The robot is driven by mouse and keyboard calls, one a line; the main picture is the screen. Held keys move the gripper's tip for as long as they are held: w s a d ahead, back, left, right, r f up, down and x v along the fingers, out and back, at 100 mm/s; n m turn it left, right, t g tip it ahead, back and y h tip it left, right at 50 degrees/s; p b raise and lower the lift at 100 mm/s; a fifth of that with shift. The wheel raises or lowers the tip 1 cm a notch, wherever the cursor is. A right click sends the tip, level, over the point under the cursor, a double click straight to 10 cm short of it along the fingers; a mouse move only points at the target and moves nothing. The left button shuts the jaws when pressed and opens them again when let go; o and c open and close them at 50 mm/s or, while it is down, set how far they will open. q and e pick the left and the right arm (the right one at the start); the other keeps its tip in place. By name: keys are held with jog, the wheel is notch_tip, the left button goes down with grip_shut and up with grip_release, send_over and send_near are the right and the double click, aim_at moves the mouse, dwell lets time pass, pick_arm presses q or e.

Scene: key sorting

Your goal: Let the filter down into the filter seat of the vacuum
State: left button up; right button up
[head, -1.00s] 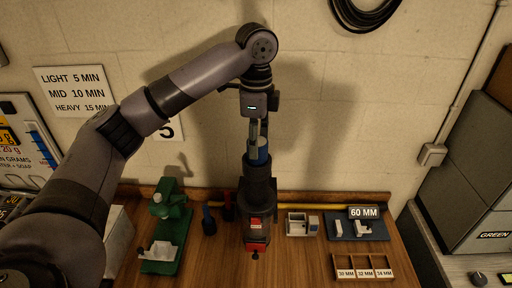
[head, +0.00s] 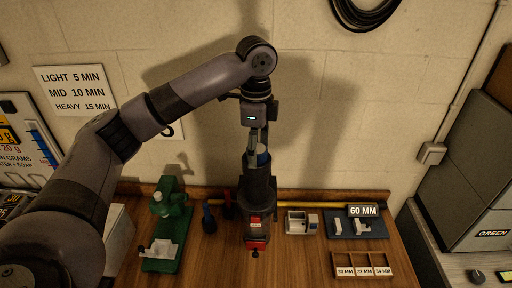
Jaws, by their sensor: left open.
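The vacuum (head: 258,205) is a dark upright cylinder with a red part at its lower front, standing on the wooden bench. The filter (head: 263,158) shows as a small blue piece at the vacuum's open top. Its lower part is hidden by the vacuum wall, so I cannot tell how deep it sits. My left gripper (head: 258,143) points straight down over the vacuum's top. Its fingers are open beside the filter and partly cover it. The filter seat is hidden inside the vacuum. My right gripper is out of view.
A green device (head: 170,232) and a dark blue tool (head: 208,219) stand left of the vacuum. A small white box (head: 297,224), a dark mat with a 60 MM sign (head: 362,211) and a labelled wooden tray (head: 362,257) lie to the right. The wall is close behind.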

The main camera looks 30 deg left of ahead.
pick_arm(q)
notch_tip(320, 180, up, 3)
jog(key=shift+f+b, duration=0.2)
jog(key=shift+b, duration=0.55)
notch_tip(320, 180, up, 10)
jog(key=shift+f+p, duration=0.2)
jog(key=shift+p, duration=0.2)
